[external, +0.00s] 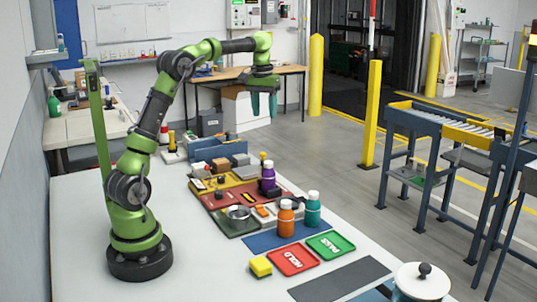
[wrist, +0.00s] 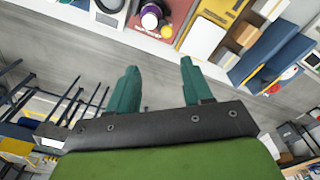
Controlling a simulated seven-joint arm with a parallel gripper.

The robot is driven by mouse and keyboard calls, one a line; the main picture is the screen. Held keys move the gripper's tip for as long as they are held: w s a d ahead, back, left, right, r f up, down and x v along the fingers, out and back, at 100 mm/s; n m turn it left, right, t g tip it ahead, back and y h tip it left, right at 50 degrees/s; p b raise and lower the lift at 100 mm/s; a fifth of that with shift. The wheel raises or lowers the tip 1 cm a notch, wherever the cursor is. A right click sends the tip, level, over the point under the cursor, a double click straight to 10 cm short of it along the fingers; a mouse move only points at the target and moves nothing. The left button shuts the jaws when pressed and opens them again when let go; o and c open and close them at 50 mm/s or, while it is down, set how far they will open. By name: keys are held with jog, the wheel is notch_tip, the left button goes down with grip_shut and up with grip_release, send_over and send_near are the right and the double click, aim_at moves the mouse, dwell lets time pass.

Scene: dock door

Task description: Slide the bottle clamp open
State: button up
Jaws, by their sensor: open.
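My gripper (external: 264,105) hangs high above the far side of the table, pointing down, clear of everything. In the wrist view its two teal fingers (wrist: 157,78) are apart with nothing between them. A purple bottle with a white cap (external: 267,178) stands upright on the red mat; it also shows at the top of the wrist view (wrist: 151,16). An orange bottle (external: 285,220) and a teal bottle (external: 313,210) stand on or beside the blue mat. I cannot clearly pick out the bottle clamp; small dark parts around the purple bottle are too small to tell.
A red HOLD tray (external: 292,259) and a green tray (external: 330,245) lie near the front, beside a yellow block (external: 260,266). A lidded white pot (external: 422,281) is at front right. The table's left side is mostly bare.

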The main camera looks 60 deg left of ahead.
aim_at(263, 153)
jog(key=f, duration=0.4)
jog(key=f+n, duration=0.1)
jog(key=f, duration=0.4)
jog(key=a+f+n, duration=0.1)
jog(key=f, duration=0.3)
jog(key=shift+f+g, duration=0.3)
jog(key=shift+f, duration=0.05)
grip_shut()
